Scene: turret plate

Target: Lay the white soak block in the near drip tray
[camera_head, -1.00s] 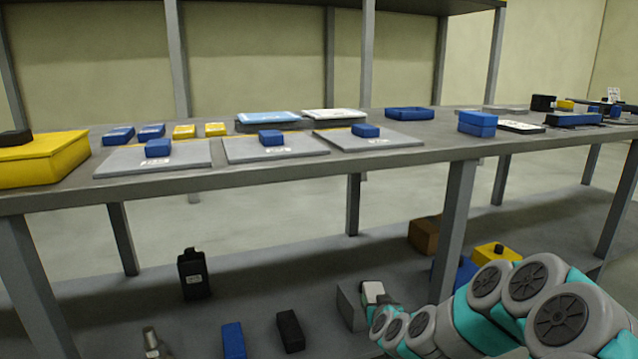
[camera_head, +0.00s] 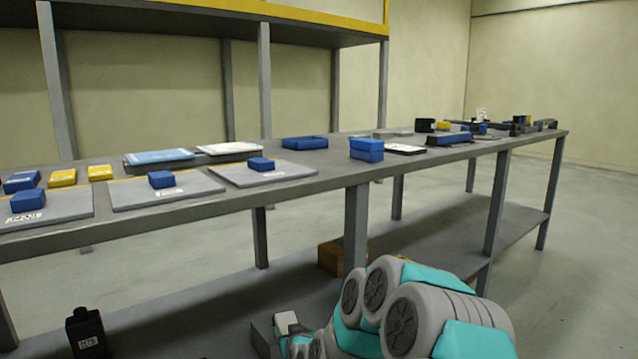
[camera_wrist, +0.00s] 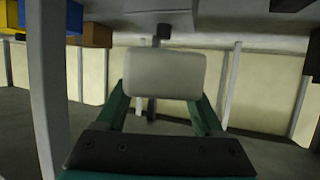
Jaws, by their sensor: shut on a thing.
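My gripper (camera_wrist: 163,90) shows in the wrist view, with its two teal fingers on either side of the white soak block (camera_wrist: 164,74). It is shut on the block, which has rounded edges and spans the gap between the fingers. In the head view my arm is low at the bottom, below the bench top; a pale end piece shows there, but I cannot tell block from gripper. A blue shallow tray (camera_head: 305,142) lies on the bench. I cannot tell whether it is the near drip tray.
The long grey bench (camera_head: 330,168) carries grey plates with blue blocks (camera_head: 261,164), yellow blocks (camera_head: 62,177) and a stacked blue box (camera_head: 366,149). Its legs (camera_head: 356,225) stand close to my arm. A brown box (camera_head: 331,257) and a black container (camera_head: 87,333) are on the lower shelf.

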